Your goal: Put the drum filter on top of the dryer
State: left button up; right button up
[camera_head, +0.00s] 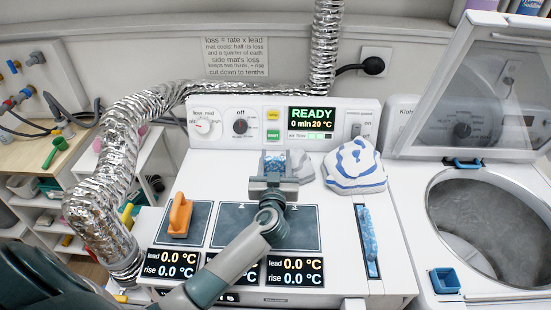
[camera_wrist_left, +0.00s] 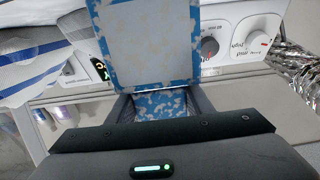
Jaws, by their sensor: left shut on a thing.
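My left gripper (camera_head: 272,183) is over the back middle of the dryer top (camera_head: 340,200). It is shut on a blue-and-white patterned frame with a pale flat panel, which looks like the drum filter (camera_head: 273,163). In the left wrist view the filter (camera_wrist_left: 150,45) stands out beyond the jaws (camera_wrist_left: 160,108), its patterned lower end between them. The arm hides part of the dryer top, and I cannot tell whether the filter touches it. My right gripper is not in view.
A folded blue-striped white cloth (camera_head: 354,166) lies right of the gripper. An orange-handled block (camera_head: 180,215) sits on a left pad, and a blue patterned piece (camera_head: 369,238) in a right slot. A control panel (camera_head: 215,127) rises behind. An open washer (camera_head: 480,220) stands right.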

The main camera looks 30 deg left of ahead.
aim_at(275, 169)
pick_arm(q)
jog(key=shift+f, duration=0.1)
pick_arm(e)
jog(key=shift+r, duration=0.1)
pick_arm(q)
jog(key=o, duration=1.1)
jog(key=shift+o, duration=0.2)
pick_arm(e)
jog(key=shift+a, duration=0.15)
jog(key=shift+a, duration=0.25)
pick_arm(q)
jog(key=b+v, duration=0.1)
jog(key=v, duration=0.5)
jog(key=shift+s, duration=0.1)
jog(key=shift+s+d, duration=0.3)
jog(key=shift+s, duration=0.35)
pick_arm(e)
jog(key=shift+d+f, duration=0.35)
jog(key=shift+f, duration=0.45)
